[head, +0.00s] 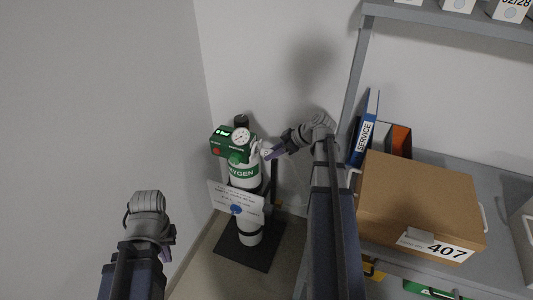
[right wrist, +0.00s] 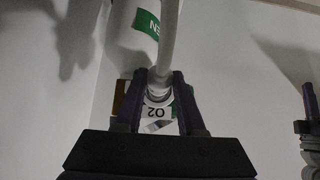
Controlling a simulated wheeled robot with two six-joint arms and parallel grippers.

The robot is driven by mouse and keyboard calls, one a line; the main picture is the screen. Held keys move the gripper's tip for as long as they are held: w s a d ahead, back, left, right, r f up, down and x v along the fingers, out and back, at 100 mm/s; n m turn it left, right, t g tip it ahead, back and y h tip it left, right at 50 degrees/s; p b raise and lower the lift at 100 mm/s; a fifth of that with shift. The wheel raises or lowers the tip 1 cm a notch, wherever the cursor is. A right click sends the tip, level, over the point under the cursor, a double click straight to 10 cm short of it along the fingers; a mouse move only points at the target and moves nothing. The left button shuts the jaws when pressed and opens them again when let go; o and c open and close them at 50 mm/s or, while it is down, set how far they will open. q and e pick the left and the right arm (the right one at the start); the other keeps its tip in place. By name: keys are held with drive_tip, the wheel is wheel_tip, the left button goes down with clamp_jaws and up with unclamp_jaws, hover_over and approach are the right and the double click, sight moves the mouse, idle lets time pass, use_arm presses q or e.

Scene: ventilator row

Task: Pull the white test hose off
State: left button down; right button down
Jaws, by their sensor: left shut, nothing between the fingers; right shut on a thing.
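The white test hose (right wrist: 170,40) runs up from between the fingers of my right gripper (right wrist: 160,88) in the right wrist view. That gripper is shut on it. In the head view my right gripper (head: 268,152) is beside the top of the white oxygen cylinder (head: 247,196), right of its green valve block (head: 226,143) and round gauge (head: 240,136). An upside-down O2 label (right wrist: 157,113) shows between the fingers in the right wrist view. I cannot tell whether the hose still touches its fitting. My left gripper (head: 170,251) is at lower left, shut and empty, mostly hidden behind its arm.
The cylinder stands on a dark base plate (head: 235,252) in the wall corner, with a white notice (head: 236,201) on its front. On the right, a grey bench (head: 486,264) holds a cardboard box (head: 420,205) and a blue service binder (head: 363,130). A shelf (head: 450,17) is above.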

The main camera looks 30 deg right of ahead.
drive_tip(key=shift+s+d, duration=1.1)
drive_tip(key=shift+s, duration=0.25)
idle(1.3)
drive_tip(key=shift+s+d, duration=1.5)
drive_tip(key=shift+s, duration=0.2)
